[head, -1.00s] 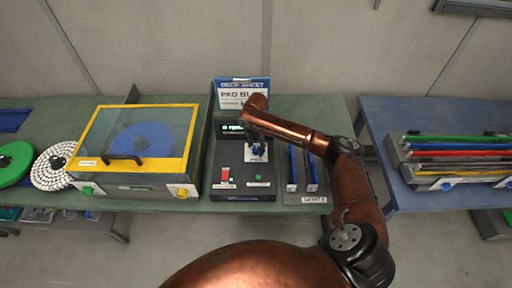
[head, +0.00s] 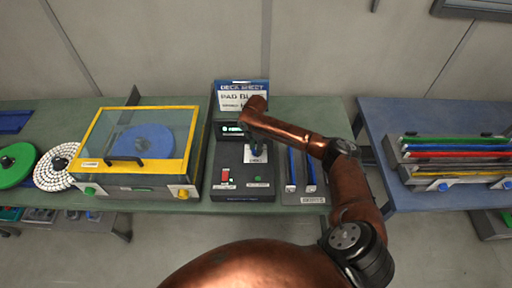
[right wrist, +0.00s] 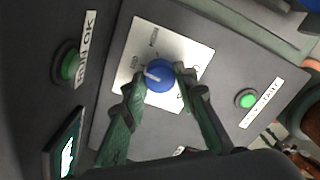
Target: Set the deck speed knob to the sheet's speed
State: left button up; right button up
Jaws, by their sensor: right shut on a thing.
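The blue speed knob (right wrist: 160,75) sits on a white dial plate (right wrist: 135,62) on the dark deck panel (head: 229,190). Its white pointer line points to the left in the right wrist view; the marks around it are too blurred to read. My right gripper (right wrist: 161,84) is shut on the knob, one green finger on each side. In the head view the right gripper (head: 254,140) is partly hidden by its own wrist. The deck sheet (head: 238,88) stands behind the panel. It reads "DECK SHEET" and "PAD BL", and my arm covers its lower right part. My left gripper is not in view.
A lit display (head: 231,129) is at the panel's back. A red switch (head: 225,175) and green button (head: 257,179) are at its front. A yellow-framed clear-lidded case (head: 190,150) stands left, blue-handled bars (head: 292,165) right. Another rack (head: 455,160) is on the blue table.

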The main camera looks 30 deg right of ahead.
jog(key=m+p, duration=0.7)
jog(key=p, duration=0.2)
jog(key=shift+a+r+m+p, duration=0.1)
jog(key=shift+r+m+p, duration=0.05)
jog(key=shift+m+p, duration=1.5)
jog(key=shift+m, duration=0.35)
jog(key=shift+f, duration=0.2)
jog(key=o, duration=1.2)
jog(key=shift+c, duration=0.2)
jog(key=shift+r, duration=0.15)
notch_tip(320, 180, up, 12)
